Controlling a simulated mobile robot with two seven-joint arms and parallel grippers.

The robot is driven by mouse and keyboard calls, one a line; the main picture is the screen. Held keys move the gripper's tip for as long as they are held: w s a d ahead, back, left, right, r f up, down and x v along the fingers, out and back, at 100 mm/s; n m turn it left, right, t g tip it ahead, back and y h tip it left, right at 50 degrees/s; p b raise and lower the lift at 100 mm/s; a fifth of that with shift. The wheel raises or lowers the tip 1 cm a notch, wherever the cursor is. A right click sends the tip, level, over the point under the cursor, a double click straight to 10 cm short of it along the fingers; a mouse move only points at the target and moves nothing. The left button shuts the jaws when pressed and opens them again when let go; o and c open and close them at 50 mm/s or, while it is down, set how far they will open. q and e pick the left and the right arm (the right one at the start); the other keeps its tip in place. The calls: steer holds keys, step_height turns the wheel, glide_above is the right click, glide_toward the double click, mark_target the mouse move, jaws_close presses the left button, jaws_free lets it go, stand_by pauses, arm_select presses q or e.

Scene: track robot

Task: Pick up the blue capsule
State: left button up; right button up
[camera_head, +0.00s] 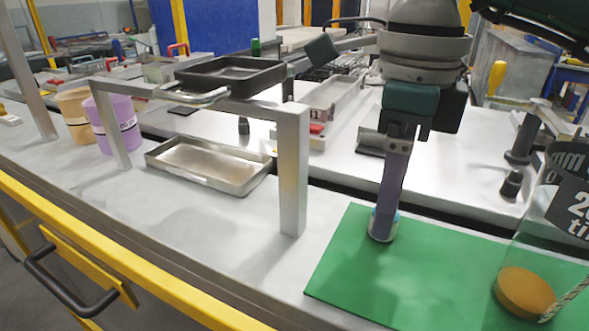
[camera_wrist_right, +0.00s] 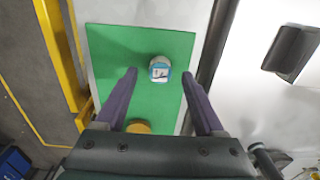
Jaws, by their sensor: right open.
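The blue capsule (camera_head: 383,236) looks like a small round piece with a light blue and white top, standing on a green mat (camera_head: 345,260). In the right wrist view the capsule (camera_wrist_right: 160,62) shows its labelled top on the mat (camera_wrist_right: 110,55). My right gripper (camera_head: 386,212) points down over it, and its purple finger hides part of the capsule in the head view. In the wrist view the open fingers (camera_wrist_right: 159,76) lie to either side, with the capsule at the gap between their tips. Contact cannot be told. My left gripper is not in view.
An orange-brown round piece (camera_head: 525,291) sits on the mat's right part, near a clear panel with dark lettering. A metal frame (camera_head: 293,170) holds a black tray (camera_head: 230,75) above a shallow metal tray (camera_head: 210,166). Purple (camera_head: 112,122) and tan (camera_head: 74,115) cups stand left.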

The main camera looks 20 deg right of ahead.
step_height(320, 180, down, 2)
steer(key=shift+c, duration=0.2)
jaws_close()
stand_by(0.4)
